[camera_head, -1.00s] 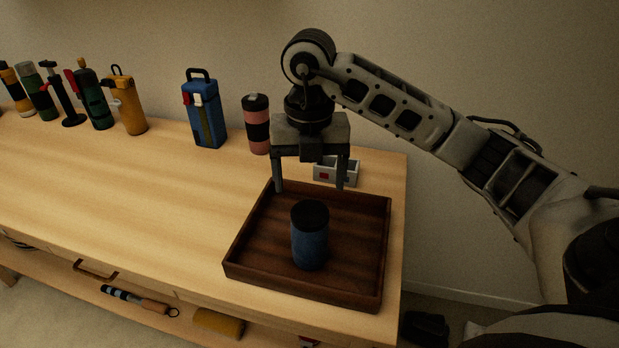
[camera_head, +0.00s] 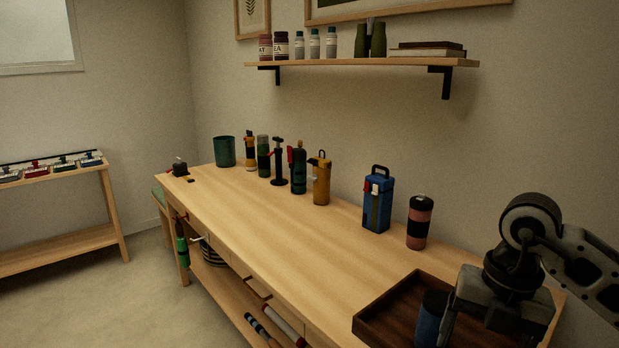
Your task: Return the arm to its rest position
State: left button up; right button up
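My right arm comes in at the right edge of the head view. Its gripper (camera_head: 487,335) is at the bottom right, over the wooden tray (camera_head: 385,318). Its fingers look spread apart with nothing between them, though the lower part is cut off by the picture edge. A blue can with a dark lid (camera_head: 430,318) stands upright in the tray, just left of the near finger and partly covered by it. My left arm and gripper are not in view.
On the bench (camera_head: 290,225) stand a pink and black tumbler (camera_head: 419,222), a blue bottle (camera_head: 377,203), a yellow bottle (camera_head: 321,180) and several darker ones. A wall shelf (camera_head: 370,62) holds jars and books. The bench's middle is clear. Another rack (camera_head: 60,167) stands at left.

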jog(key=s+a+f+n+g+y, duration=0.1)
jog(key=s+a+n+g+y, duration=0.1)
jog(key=a+y, duration=0.55)
jog(key=s+a+f+n+g+y, duration=0.1)
jog(key=s+a+y, duration=0.25)
jog(key=a, duration=0.75)
jog(key=a+r+m+t+y, duration=0.4)
jog(key=r+y, duration=0.1)
jog(key=y, duration=0.3)
jog(key=w+d+f+m+t+h, duration=0.3)
jog(key=d+f+m+t+h, duration=0.15)
jog(key=m+t, duration=0.45)
jog(key=w+d+f+m+t+h, duration=0.3)
jog(key=m+t+h, duration=0.2)
jog(key=m+t, duration=0.45)
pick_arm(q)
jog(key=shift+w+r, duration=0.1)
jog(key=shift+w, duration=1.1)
pick_arm(e)
jog(key=s+d+f+m+g+h, duration=0.2)
jog(key=s+f+m+g+h, duration=0.1)
jog(key=f, duration=0.6)
jog(key=s+d+f+m+g+h, duration=0.3)
jog(key=s+f+m+g+h, duration=0.1)
jog(key=f, duration=0.5)
jog(key=s+m+g, duration=0.1)
jog(key=s+g, duration=0.1)
jog(key=s, duration=0.1)
jog(key=shift+s+f, duration=0.35)
